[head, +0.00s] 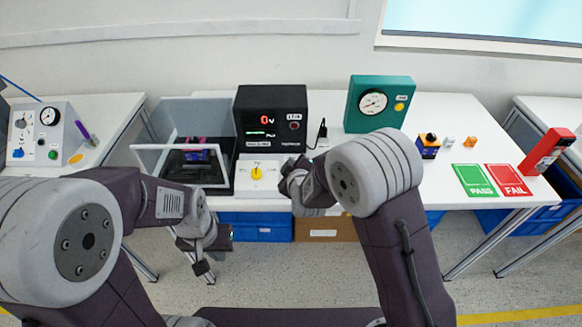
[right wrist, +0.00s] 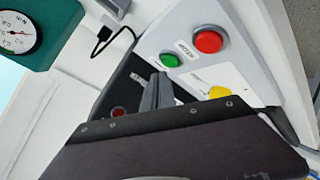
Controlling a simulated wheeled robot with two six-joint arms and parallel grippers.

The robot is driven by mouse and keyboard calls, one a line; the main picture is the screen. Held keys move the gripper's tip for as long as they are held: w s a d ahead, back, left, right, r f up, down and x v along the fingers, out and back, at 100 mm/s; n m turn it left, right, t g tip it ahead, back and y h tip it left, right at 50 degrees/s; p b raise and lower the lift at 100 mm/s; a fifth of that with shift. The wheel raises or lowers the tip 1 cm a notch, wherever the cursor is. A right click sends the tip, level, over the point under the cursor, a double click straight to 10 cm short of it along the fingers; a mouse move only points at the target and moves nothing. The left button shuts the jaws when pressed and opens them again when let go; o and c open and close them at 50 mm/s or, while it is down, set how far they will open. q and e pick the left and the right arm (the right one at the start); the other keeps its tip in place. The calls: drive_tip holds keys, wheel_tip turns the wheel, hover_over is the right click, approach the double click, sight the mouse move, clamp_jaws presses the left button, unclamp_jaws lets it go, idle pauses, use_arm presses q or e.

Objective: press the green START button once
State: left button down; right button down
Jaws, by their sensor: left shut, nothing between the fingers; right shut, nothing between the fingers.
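The green START button (right wrist: 169,61) shows in the right wrist view on a grey control box, beside a red button (right wrist: 207,41). In the head view I cannot make it out; my right arm covers that area. My right gripper (right wrist: 154,85) is shut and empty, its tip just short of the green button in the picture; I cannot tell whether they touch. In the head view my right gripper (head: 287,184) is at the right edge of the white panel with the yellow knob (head: 256,174). My left gripper (head: 203,268) is shut, low in front of the table.
A black meter box (head: 271,118) with a red display stands behind the yellow knob. A clear-sided enclosure (head: 140,160) is to its left. A green gauge box (head: 378,103) stands at the back right. Green PASS (head: 474,180) and red FAIL (head: 508,180) mats lie at the right.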

idle(0.7)
drive_tip(key=shift+w+f, duration=0.15)
drive_tip(key=shift+f, duration=0.25)
drive_tip(key=shift+w+f+b, duration=0.1)
drive_tip(key=shift+f+b, duration=0.35)
drive_tip(key=shift+b, duration=0.05)
idle(0.4)
drive_tip(key=shift+r, duration=0.1)
drive_tip(key=shift+s+r+p, duration=0.25)
drive_tip(key=shift+r+p, duration=0.5)
drive_tip(key=shift+p, duration=0.05)
drive_tip(key=shift+r, duration=0.1)
drive_tip(key=r+p, duration=0.1)
drive_tip(key=s+r+p, duration=0.1)
drive_tip(key=r+p, duration=0.2)
drive_tip(key=shift+s+r, duration=0.3)
